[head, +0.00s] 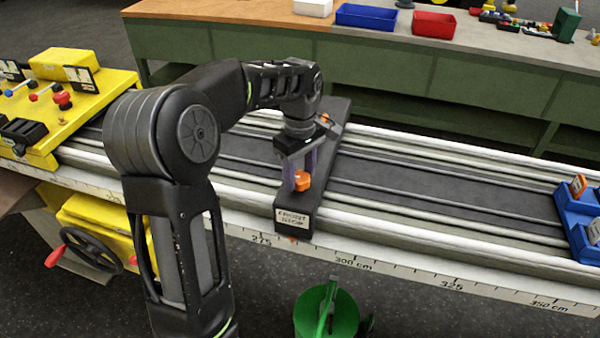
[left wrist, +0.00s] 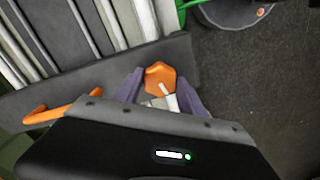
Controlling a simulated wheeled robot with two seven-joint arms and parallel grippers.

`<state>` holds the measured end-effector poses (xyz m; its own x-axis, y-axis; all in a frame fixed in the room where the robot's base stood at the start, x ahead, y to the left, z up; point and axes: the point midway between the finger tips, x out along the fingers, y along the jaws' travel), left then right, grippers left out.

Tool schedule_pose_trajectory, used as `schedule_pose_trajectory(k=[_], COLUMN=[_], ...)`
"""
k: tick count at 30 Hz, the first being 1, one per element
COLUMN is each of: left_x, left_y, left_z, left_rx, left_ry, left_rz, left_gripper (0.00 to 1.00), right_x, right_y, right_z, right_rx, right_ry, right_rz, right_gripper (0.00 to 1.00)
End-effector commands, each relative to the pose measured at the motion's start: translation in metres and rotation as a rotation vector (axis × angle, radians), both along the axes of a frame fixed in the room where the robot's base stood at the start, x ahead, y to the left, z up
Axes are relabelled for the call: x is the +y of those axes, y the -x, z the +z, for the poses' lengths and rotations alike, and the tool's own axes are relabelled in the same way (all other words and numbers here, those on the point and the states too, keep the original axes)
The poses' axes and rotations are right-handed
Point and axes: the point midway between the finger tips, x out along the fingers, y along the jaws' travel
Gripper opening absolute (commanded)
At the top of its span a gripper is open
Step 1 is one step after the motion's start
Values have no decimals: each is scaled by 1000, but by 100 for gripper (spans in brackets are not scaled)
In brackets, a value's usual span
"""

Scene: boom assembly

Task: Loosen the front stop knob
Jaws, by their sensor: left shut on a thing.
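The front stop is a dark bar (head: 300,200) lying across the rails, with a "FRONT STOP" label (head: 292,218) on its near end. Its orange knob (head: 303,180) sits on top near that end. My left gripper (head: 300,178) points down over the bar, with its purple-grey fingers on either side of the knob. In the left wrist view the orange knob (left wrist: 160,77) shows between the two fingertips, with a white pointer mark on it. The gripper is shut on the knob. My right gripper is in no view.
A second orange handle (left wrist: 62,108) is on the bar's far part. A yellow control panel (head: 65,95) stands at the left, and a blue block (head: 575,215) sits on the rails at the right. A green reel (head: 328,312) is on the floor. A workbench (head: 380,60) stands behind.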

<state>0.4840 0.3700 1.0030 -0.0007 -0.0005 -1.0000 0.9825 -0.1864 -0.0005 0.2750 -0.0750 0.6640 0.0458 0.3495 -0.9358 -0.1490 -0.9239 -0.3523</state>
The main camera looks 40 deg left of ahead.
Motion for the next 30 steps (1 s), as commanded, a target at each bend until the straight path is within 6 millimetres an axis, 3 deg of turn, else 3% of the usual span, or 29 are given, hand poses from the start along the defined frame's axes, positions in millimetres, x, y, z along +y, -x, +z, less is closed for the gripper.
schedule_pose_trajectory(k=[18,30], left_x=[0,1], left_y=[-1,-1], left_z=[2,2], left_rx=[-4,-3], left_ry=[-2,0], left_rz=[577,824], left_gripper=[6,6], right_x=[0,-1], right_y=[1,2], right_z=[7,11], right_rx=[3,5], right_ry=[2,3], right_rz=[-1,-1], right_gripper=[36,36])
